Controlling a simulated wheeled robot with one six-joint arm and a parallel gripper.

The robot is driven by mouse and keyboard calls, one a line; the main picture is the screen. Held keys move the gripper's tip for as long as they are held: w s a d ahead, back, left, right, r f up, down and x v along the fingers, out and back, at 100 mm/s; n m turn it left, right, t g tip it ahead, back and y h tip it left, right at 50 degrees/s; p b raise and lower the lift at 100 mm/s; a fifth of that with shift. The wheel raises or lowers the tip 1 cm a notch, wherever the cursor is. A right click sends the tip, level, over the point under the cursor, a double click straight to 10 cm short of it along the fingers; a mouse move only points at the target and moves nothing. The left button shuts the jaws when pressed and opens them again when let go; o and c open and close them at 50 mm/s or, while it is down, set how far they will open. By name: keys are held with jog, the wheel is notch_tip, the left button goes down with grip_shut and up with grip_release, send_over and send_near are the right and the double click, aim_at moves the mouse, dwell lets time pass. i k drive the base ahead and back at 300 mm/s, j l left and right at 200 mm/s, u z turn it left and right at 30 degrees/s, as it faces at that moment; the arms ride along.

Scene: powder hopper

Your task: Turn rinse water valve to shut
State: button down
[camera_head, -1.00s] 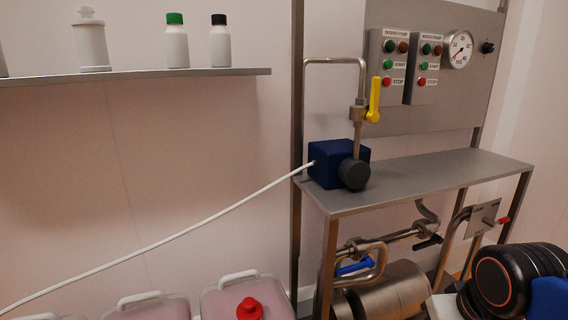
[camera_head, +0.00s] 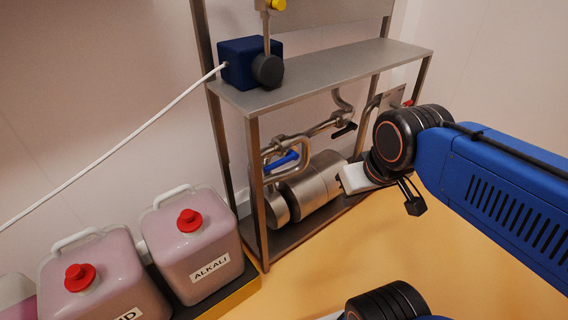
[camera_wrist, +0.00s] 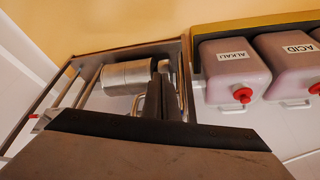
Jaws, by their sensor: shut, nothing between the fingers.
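Two lever valves sit on the steel pipework under the shelf in the head view: one with a blue handle (camera_head: 281,161), one with a black handle (camera_head: 344,130). A valve with a yellow handle (camera_head: 278,5) is cut off at the top edge above the shelf. No label shows which is the rinse water valve. My gripper (camera_wrist: 161,98) is shut and empty in the wrist view, its dark fingers in front of the pipework beside the steel pump. The fingers hide part of the pipework, and no handle can be made out near them.
The steel pump (camera_head: 312,184) lies on the rack's lower level, below the shelf (camera_head: 330,68). A blue box (camera_head: 240,62) stands on the shelf. Pink ALKALI (camera_head: 193,250) and ACID (camera_head: 103,290) canisters stand left of the rack.

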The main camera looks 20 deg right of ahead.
aim_at(293, 155)
jog(key=j+u, duration=0.25)
jog(key=j, duration=0.45)
jog(key=k+j+u, duration=0.1)
jog(key=j+u, duration=0.15)
jog(key=j, duration=0.45)
